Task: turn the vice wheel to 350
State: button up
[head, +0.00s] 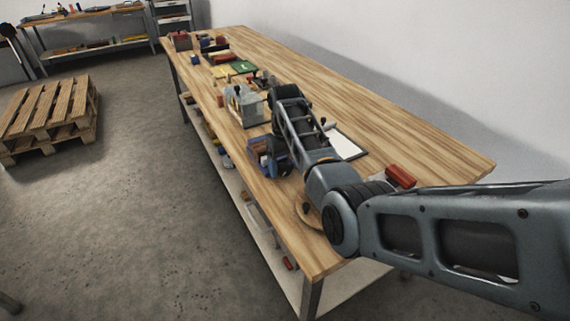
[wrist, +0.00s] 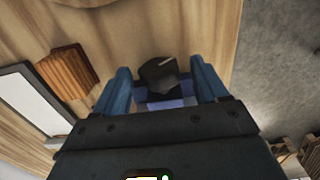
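In the wrist view my gripper (wrist: 160,78) has its two blue fingers spread apart. A dark, blocky thing (wrist: 160,72) sits between them, with a gap visible on each side. Blue parts show just below it, partly hidden by the gripper body. I cannot tell whether the dark thing is the vice wheel. In the head view a blue, vice-like thing (head: 260,155) stands near the table's left edge, partly hidden by my arm. No scale or reading on the wheel can be made out. My fingers are not clear in the head view.
The long wooden table (head: 400,145) has a bare strip along the wall side. A grey holder (head: 245,106) stands beyond the blue thing. A white board (head: 343,142) and a red block (head: 401,176) lie right of my arm. A pallet (head: 50,112) is on the floor.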

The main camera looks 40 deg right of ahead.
jog(key=c, duration=1)
jog(key=shift+d+y, duration=0.15)
jog(key=shift+y, duration=0.15)
jog(key=y, duration=0.1)
jog(key=t+y+b, duration=0.1)
jog(key=y, duration=0.1)
jog(key=shift+s+d+f+y, duration=0.1)
jog(key=shift+d+y, duration=0.2)
jog(key=shift+d, duration=0.05)
jog(key=y+b, duration=0.1)
jog(key=t+y+b, duration=0.1)
jog(key=y, duration=0.1)
jog(key=shift+d+f, duration=0.15)
jog(key=shift+f, duration=0.1)
jog(key=shift+s+d+t+y+b, duration=0.1)
jog(key=shift+t+y+b, duration=0.2)
jog(key=shift+y+b, duration=0.75)
jog(key=shift+b, duration=0.35)
jog(key=o, duration=1)
